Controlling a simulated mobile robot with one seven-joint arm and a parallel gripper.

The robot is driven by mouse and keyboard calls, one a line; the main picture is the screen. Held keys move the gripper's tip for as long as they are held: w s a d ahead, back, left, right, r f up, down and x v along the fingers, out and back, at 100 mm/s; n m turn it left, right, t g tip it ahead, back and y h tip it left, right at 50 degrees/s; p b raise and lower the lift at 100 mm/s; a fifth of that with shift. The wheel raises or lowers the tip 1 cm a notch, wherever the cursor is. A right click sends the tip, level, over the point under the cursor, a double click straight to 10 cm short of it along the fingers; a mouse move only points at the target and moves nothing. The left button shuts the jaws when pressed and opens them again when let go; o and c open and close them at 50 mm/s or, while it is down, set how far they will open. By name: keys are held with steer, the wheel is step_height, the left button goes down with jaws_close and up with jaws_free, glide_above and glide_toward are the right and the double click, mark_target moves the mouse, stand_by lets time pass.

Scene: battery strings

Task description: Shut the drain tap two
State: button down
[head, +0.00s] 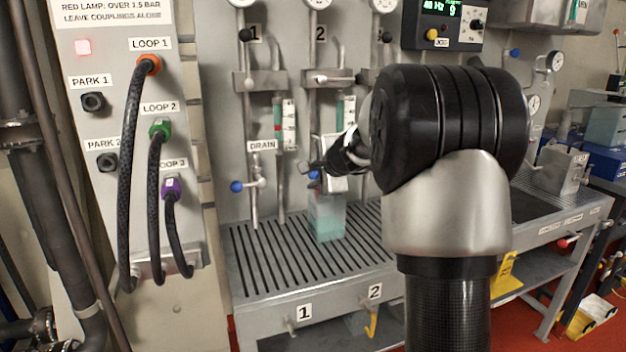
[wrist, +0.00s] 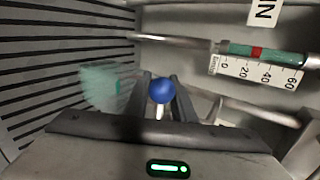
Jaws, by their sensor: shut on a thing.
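Drain tap two has a blue ball knob (head: 313,175) under line 2, mostly hidden by my gripper in the head view. My gripper (head: 322,168) reaches in from the right at that knob. In the wrist view the blue knob (wrist: 161,91) sits between the two dark fingertips of my gripper (wrist: 162,88), which are shut on it. A pale stem shows just below the knob. The tap's body and the handle's exact angle are largely hidden. A clear vessel with teal liquid (head: 326,218) stands on the slatted bench below; it shows blurred in the wrist view (wrist: 100,88).
Drain tap one, with a blue knob (head: 236,187), is to the left under the DRAIN label (head: 262,146). A flow tube with a red float (wrist: 257,52) is close by in the wrist view.

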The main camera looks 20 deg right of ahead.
steer(key=shift+d+f+h, duration=0.15)
steer(key=shift+f+h, duration=0.05)
steer(key=shift+h, duration=0.1)
stand_by(0.4)
steer(key=c, duration=1.9)
jaws_free()
steer(key=shift+o, duration=0.2)
steer(key=p+v, duration=0.2)
steer(key=v, duration=1.5)
steer(key=shift+s, duration=0.2)
